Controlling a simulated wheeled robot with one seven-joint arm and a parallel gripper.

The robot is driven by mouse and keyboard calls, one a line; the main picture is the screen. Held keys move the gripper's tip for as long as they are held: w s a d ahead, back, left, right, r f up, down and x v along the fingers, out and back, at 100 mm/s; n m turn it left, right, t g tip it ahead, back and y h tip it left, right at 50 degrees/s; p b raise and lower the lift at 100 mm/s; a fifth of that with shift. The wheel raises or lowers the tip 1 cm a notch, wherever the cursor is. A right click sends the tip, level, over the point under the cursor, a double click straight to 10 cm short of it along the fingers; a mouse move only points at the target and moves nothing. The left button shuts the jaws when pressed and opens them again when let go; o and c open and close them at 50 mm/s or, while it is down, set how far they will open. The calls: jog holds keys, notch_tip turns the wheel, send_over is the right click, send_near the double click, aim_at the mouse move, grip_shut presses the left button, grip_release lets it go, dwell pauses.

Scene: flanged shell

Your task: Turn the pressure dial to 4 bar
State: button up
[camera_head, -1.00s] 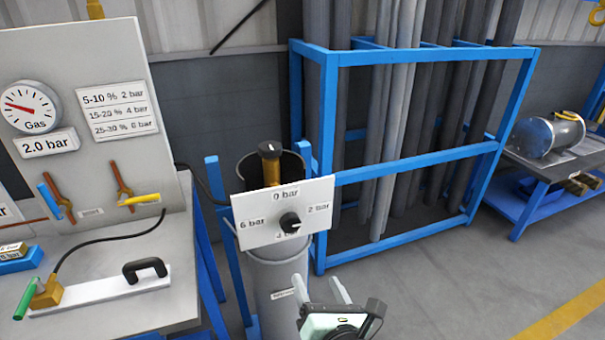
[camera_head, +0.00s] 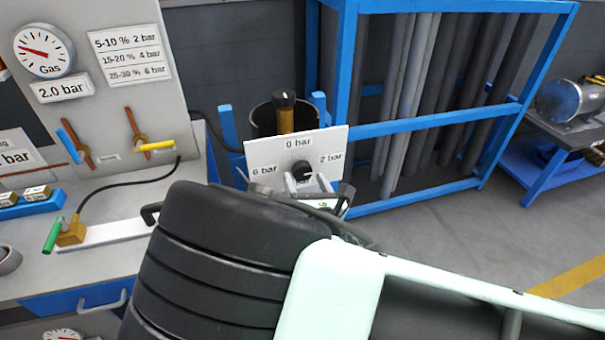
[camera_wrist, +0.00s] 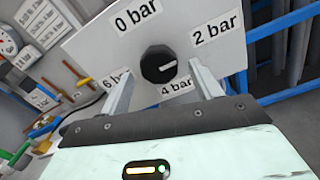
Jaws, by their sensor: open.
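The pressure dial is a round black knob (camera_wrist: 158,65) on a white panel (camera_wrist: 85,45) labelled 0, 2, 4 and 6 bar. In the wrist view its white mark points to the right, roughly on the 2 bar side. In the head view the dial (camera_head: 302,171) shows just above my fingers, and the 4 bar label is hidden behind my gripper. My gripper (camera_wrist: 161,69) is open, with one finger to each side of the knob in the wrist view. Gaps show between the fingers and the knob; I cannot tell how far in front of it they are.
The panel sits at a grey cylinder (camera_head: 262,120) with a black-topped brass post (camera_head: 285,112). A blue pipe rack (camera_head: 420,125) stands close behind on the right. A bench with a gauge board (camera_head: 110,95) reading 2.0 bar stands on the left.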

jog(key=shift+x, duration=1.45)
jog(key=c, duration=1)
